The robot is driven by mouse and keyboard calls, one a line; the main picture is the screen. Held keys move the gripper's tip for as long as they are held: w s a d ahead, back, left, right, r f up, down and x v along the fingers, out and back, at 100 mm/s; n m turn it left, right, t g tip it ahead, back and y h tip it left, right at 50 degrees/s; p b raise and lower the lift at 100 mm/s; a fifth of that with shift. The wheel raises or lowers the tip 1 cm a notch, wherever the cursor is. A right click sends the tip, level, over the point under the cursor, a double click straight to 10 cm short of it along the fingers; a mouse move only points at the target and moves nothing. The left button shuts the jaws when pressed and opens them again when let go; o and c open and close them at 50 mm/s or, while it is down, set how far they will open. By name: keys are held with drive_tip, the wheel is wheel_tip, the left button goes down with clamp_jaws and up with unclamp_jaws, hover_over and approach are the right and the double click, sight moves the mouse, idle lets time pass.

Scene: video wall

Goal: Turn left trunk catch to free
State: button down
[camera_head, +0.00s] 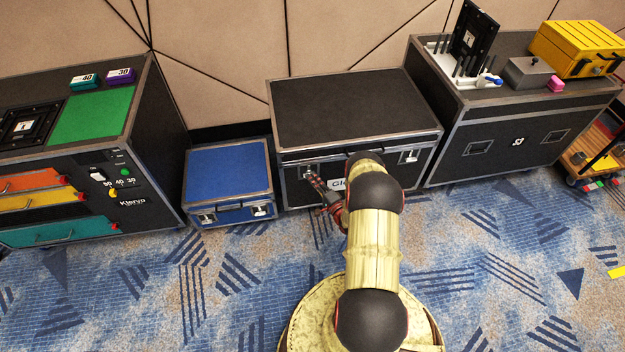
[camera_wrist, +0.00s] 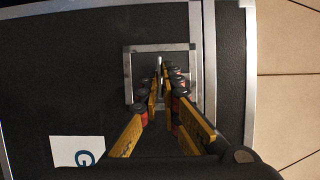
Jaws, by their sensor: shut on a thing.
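The black trunk (camera_head: 350,108) with silver edges stands against the wall, its lid down. Its left catch (camera_head: 309,171) is on the front face, partly hidden by my gripper (camera_head: 320,188). In the wrist view the catch's square silver plate (camera_wrist: 128,75) surrounds a small pale metal piece (camera_wrist: 157,61) between my fingertips. My gripper (camera_wrist: 161,77) is shut on that catch piece; the fingers hide most of it, so its exact turn is unclear. The right catch (camera_head: 409,156) sits on the same front face, clear of my arm.
A white label (camera_wrist: 77,151) is on the trunk front, partly behind my arm. A blue case (camera_head: 228,172) stands close on the left, a black cabinet (camera_head: 470,140) on the right. Patterned carpet (camera_head: 490,260) is clear in front.

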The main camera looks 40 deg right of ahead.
drive_tip(key=shift+n, duration=0.3)
drive_tip(key=shift+w+a+r+n+g+h+p, duration=0.15)
drive_tip(key=shift+n+g+h+p, duration=0.7)
drive_tip(key=shift+n, duration=1.25)
drive_tip(key=shift+s+a+r+n+g+h+p, duration=0.15)
drive_tip(key=shift+n+g+h, duration=0.4)
drive_tip(key=shift+n+g, duration=1.15)
drive_tip(key=shift+w+a+r+n+g+h+p, duration=0.15)
drive_tip(key=shift+n+g+h+p, duration=0.5)
drive_tip(key=shift+n, duration=1.85)
drive_tip(key=shift+f, duration=0.1)
drive_tip(key=c, duration=2)
unclamp_jaws()
drive_tip(key=shift+c, duration=0.2)
